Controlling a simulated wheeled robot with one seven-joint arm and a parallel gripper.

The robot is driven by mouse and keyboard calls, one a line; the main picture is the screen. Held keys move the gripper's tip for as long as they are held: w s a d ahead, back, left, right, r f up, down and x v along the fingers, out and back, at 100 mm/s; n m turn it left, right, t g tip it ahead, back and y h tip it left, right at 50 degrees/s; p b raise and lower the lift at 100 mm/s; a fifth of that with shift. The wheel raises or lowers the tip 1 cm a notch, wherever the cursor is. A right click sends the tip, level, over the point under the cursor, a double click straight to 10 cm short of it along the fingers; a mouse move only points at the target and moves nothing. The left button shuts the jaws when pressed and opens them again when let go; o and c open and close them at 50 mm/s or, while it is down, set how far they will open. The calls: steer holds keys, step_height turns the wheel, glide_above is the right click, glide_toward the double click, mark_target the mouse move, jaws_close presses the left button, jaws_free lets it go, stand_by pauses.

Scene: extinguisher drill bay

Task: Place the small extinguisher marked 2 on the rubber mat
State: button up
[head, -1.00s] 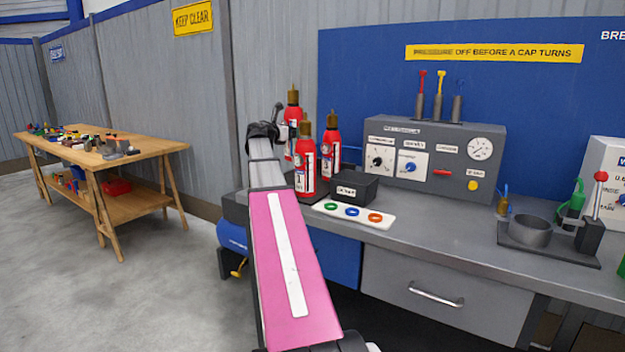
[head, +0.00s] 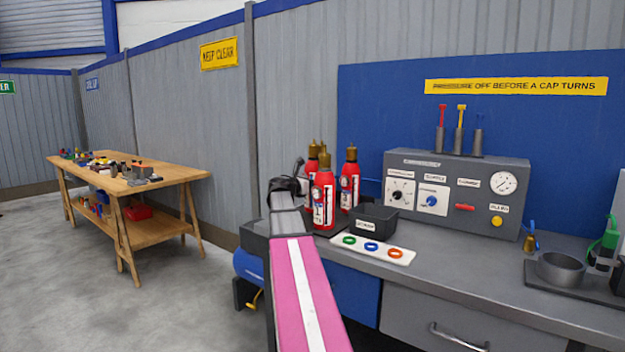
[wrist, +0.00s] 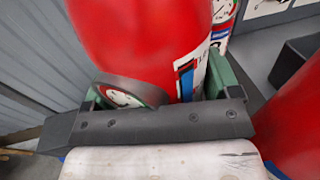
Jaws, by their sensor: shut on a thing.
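My gripper (head: 304,190) is shut on a red extinguisher (head: 313,164), the rear left one of three; its brass top shows behind the front one. In the wrist view the red body (wrist: 150,40) fills the space between the green finger pads, with part of a label and a dial showing. Its number cannot be read, and its base is hidden. The front extinguisher (head: 324,192) and the right extinguisher (head: 350,182) stand upright close by.
A black open box (head: 376,219) and a white tray with coloured rings (head: 393,255) are right of the extinguishers on the grey bench. A grey control panel (head: 455,190) stands behind. A ring-shaped holder (head: 561,268) is at the right. A wooden table (head: 125,190) stands far left.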

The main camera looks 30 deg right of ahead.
steer(key=shift+f, duration=0.75)
steer(key=o, duration=1.7)
steer(key=shift+f, duration=0.1)
steer(key=v, duration=1.2)
